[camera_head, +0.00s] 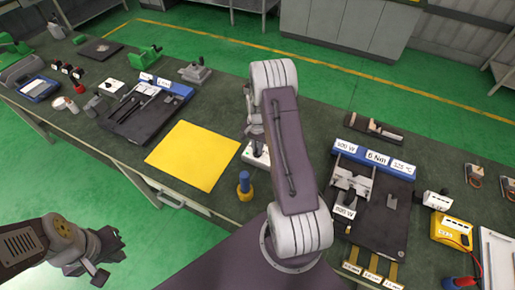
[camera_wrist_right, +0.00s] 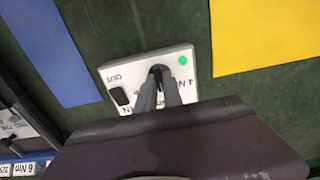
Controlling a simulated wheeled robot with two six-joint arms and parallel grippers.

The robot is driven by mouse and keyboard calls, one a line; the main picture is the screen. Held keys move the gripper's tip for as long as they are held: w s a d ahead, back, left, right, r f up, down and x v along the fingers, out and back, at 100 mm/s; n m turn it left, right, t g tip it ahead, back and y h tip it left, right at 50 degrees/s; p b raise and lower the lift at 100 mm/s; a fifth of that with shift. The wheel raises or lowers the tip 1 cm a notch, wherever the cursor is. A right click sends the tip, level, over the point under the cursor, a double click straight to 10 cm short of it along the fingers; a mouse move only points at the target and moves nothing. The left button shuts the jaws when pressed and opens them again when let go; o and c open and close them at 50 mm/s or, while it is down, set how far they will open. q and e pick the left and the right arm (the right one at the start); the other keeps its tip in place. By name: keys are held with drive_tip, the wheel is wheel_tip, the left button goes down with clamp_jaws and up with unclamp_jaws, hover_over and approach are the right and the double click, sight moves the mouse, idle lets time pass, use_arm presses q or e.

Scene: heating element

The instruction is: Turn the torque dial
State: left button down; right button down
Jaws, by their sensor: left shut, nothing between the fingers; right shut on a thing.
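The torque box is a white block with a dark dial (camera_wrist_right: 157,71), a dark switch and a lit green lamp; it lies under my right gripper in the right wrist view. Printed labels, one reading 4 Nm, are partly hidden by the fingers. My right gripper (camera_wrist_right: 161,84) is shut on the dial, its fingers pointing at the box face. In the head view the white torque box (camera_head: 257,157) shows partly behind my right arm, which hides the dial. My left gripper (camera_head: 108,258) is shut and empty, over the floor in front of the table at lower left.
A yellow sheet (camera_head: 194,156) lies left of the torque box. A blue-and-yellow screwdriver-like tool (camera_head: 244,186) stands near the front edge. A fixture with a 6 Nm label (camera_head: 377,159) is at right; another fixture (camera_head: 146,106) is at left.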

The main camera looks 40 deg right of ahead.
drive_tip(key=c, duration=1.5)
unclamp_jaws()
drive_tip(key=shift+r, duration=0.35)
wheel_tip(320, 180, up, 8)
drive_tip(key=shift+r+b, duration=0.2)
drive_tip(key=shift+b, duration=0.65)
drive_tip(key=shift+s, duration=0.1)
